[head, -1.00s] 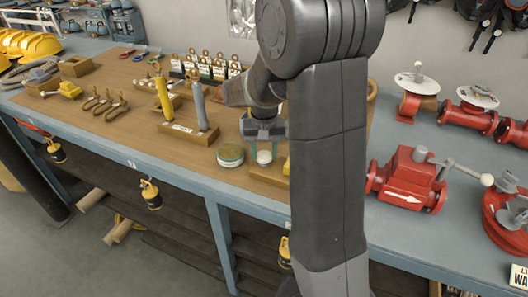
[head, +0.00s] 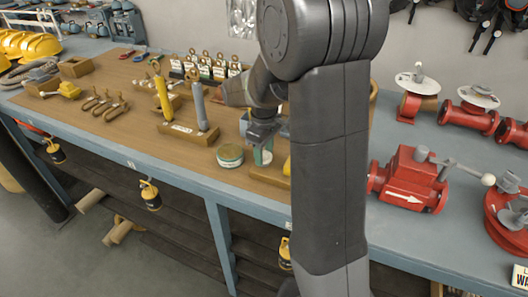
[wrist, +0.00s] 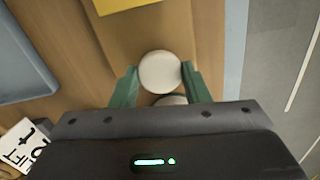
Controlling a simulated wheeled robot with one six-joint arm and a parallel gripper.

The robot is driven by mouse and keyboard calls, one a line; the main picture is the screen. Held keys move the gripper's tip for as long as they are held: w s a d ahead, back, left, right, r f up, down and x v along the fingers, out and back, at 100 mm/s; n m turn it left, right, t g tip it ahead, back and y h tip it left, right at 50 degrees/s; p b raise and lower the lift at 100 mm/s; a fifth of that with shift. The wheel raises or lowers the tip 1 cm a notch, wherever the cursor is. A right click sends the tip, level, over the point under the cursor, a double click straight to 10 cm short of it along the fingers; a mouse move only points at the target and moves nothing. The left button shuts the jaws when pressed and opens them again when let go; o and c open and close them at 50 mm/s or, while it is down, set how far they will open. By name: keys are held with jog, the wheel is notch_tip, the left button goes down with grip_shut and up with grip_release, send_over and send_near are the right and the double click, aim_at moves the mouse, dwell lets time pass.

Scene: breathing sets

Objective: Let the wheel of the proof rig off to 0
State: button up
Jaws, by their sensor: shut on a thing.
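My gripper (head: 263,148) is low over the front part of the wooden bench mat, largely beside my own upright arm. In the wrist view its two green fingertips (wrist: 160,84) are closed against the sides of a pale round piece (wrist: 160,70). A second pale round edge (wrist: 170,100) shows just below it, mostly hidden by the gripper body. I cannot tell from the pictures whether the held piece is the proof rig's wheel. No scale reading or 0 mark is legible. My arm hides part of the wooden base there.
A wooden block with a yellow and a grey cylinder (head: 200,108) is farther left. Red valves (head: 408,182) stand to the right. A yellow piece (wrist: 120,4) and the bench edge (wrist: 235,60) are near the gripper.

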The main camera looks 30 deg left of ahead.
aim_at(264, 155)
jog(key=n, duration=0.4)
jog(key=shift+n, duration=0.3)
jog(key=n, duration=0.4)
jog(key=shift+n, duration=0.4)
jog(key=shift+r, duration=0.1)
jog(key=o, duration=1)
notch_tip(264, 155, up, 14)
jog(key=shift+f+b, duration=0.15)
jog(key=shift+b, duration=0.4)
jog(key=shift+f, duration=0.15)
